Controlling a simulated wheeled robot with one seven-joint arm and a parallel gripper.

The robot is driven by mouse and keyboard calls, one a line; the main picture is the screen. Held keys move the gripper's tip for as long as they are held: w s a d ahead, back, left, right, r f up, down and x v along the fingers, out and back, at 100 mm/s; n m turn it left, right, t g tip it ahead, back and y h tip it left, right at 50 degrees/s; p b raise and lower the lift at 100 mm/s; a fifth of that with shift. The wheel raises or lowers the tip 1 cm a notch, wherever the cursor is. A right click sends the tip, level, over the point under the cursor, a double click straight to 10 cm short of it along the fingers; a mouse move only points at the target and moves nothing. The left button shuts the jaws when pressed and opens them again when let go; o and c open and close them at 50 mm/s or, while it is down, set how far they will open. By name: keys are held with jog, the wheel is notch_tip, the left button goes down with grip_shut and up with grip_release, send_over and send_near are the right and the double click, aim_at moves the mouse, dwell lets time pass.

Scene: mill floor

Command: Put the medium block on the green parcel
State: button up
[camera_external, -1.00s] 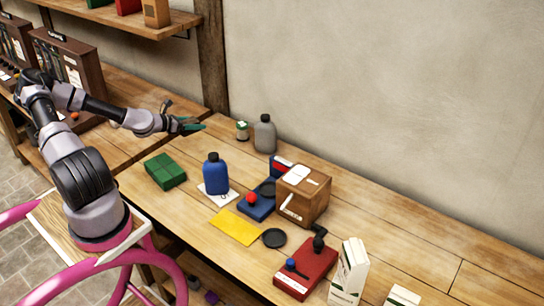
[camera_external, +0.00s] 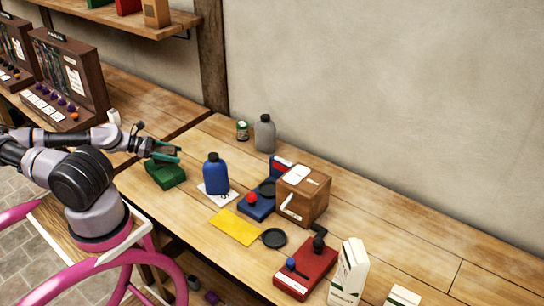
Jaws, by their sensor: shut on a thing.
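The green parcel (camera_external: 168,180) lies flat on the workbench, left of the blue bottle. My gripper (camera_external: 168,153) is over the parcel's back edge, with its green-tipped fingers pointing right. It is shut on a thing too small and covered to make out. I cannot tell whether the gripper or the held thing touches the parcel. I cannot pick out the medium block anywhere with certainty.
A blue bottle (camera_external: 216,174) stands on a white card close right of the parcel. Beyond are a yellow sheet (camera_external: 235,227), a brown box (camera_external: 303,195) and a red device (camera_external: 306,268). A grey bottle (camera_external: 265,133) stands at the back. The bench behind the parcel is clear.

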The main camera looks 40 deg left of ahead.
aim_at(176, 169)
jog(key=shift+f, duration=2.2)
jog(key=o, duration=1.4)
jog(key=shift+f, duration=0.15)
jog(key=shift+o, duration=0.2)
jog(key=shift+s+a+r, duration=0.15)
jog(key=shift+a+r, duration=0.05)
jog(key=shift+a, duration=0.05)
jog(key=v, duration=1.1)
jog(key=shift+s+r, duration=0.2)
